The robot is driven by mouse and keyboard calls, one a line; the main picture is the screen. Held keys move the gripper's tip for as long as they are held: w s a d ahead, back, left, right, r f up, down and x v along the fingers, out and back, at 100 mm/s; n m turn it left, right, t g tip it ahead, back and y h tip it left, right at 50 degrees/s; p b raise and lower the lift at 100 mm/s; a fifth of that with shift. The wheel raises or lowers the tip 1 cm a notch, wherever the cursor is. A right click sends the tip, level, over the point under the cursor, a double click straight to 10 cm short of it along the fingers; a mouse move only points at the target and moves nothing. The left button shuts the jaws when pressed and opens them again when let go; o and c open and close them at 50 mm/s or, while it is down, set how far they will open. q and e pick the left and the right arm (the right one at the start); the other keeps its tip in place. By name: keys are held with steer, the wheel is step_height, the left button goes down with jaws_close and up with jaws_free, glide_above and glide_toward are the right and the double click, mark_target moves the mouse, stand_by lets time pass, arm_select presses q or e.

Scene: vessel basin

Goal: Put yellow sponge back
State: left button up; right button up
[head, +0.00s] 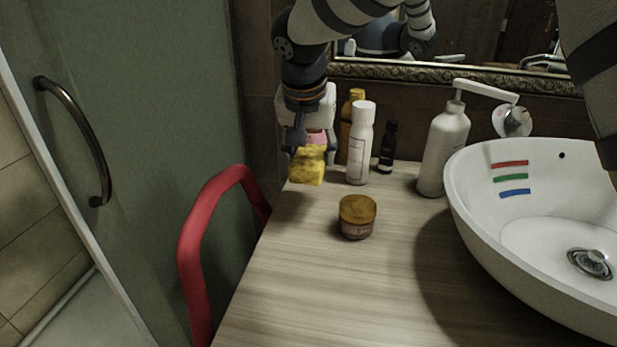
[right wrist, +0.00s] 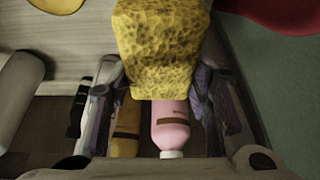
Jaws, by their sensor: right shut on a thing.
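The yellow sponge (head: 307,167) is at the back left corner of the wooden counter, in front of the bottles. My right gripper (head: 309,146) reaches down from above and is shut on the sponge. In the right wrist view the porous sponge (right wrist: 160,45) fills the upper middle, between the fingers. Whether its underside touches the counter is hard to tell. My left gripper is not in view.
Behind the sponge stand a pink bottle (right wrist: 170,127) and an amber bottle (right wrist: 126,130). To its right are a white bottle (head: 360,145), a small dark bottle (head: 387,150) and a pump bottle (head: 440,150). A jar (head: 357,217) and basin (head: 470,200) stand nearer. The front counter is clear.

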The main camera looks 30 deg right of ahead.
mark_target(309, 150)
steer(key=x, duration=0.2)
steer(key=w+x, duration=0.1)
steer(key=x, duration=0.2)
steer(key=shift+d+r, duration=0.15)
step_height(309, 150, down, 4)
steer(key=shift+w+d+r+b, duration=0.15)
steer(key=shift+w+r+b, duration=0.1)
steer(key=shift+b, duration=0.1)
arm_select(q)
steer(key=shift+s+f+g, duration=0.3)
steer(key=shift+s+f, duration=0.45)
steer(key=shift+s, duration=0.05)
arm_select(e)
steer(key=shift+r, duration=0.1)
steer(key=shift+s, duration=0.1)
steer(key=o, duration=1)
steer(key=p+v, duration=0.1)
steer(key=v, duration=1.1)
steer(key=shift+d+r, duration=0.1)
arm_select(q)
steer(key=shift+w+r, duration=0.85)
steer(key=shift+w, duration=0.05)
